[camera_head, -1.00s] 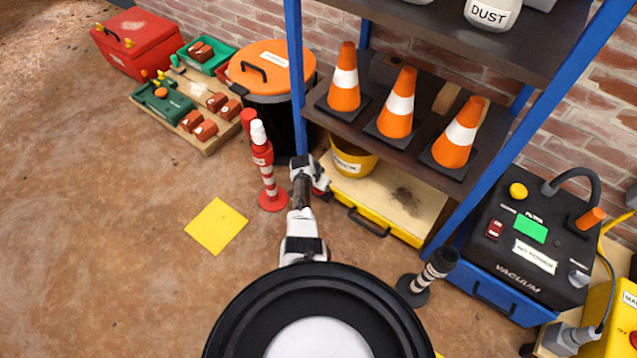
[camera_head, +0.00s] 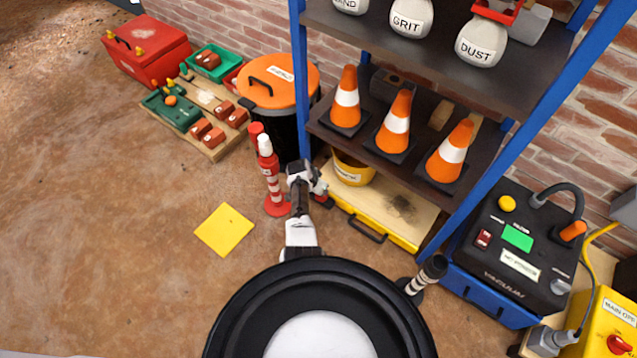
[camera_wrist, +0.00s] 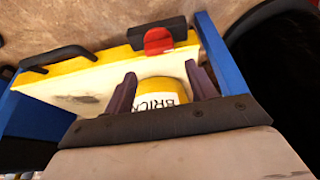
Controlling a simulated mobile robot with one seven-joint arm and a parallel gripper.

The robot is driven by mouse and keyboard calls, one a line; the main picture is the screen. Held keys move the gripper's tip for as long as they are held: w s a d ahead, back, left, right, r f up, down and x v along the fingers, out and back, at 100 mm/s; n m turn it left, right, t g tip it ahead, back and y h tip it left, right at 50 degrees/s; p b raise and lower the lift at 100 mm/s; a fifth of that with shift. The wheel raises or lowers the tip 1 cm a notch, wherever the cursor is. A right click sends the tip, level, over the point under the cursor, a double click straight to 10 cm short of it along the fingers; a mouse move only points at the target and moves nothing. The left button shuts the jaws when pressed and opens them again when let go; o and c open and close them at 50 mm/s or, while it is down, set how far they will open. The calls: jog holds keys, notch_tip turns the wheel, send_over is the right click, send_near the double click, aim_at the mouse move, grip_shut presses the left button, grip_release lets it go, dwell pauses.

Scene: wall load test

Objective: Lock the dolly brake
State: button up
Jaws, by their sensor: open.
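The dolly (camera_head: 400,218) is a low cream board with a yellow edge and a black handle, under the shelf rack. At its left front corner is a red pedal on a black block, probably the brake; it shows clearly in the wrist view (camera_wrist: 158,40). My gripper (camera_head: 318,186) is beside that corner in the head view, partly blending with the red part. The pedal lies beyond the fingertips. Whether they touch anything cannot be told.
A yellow bucket (camera_head: 352,172) stands on the dolly, behind my fingers. A red-and-white post (camera_head: 271,182) stands close left of my gripper. The blue rack post (camera_head: 300,85) rises just behind. A vacuum (camera_head: 518,245) is at right. The floor around the yellow square (camera_head: 224,230) is mostly clear.

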jog(key=p+v, duration=0.5)
jog(key=v, duration=0.1)
jog(key=shift+r, duration=0.1)
dwell(0.6)
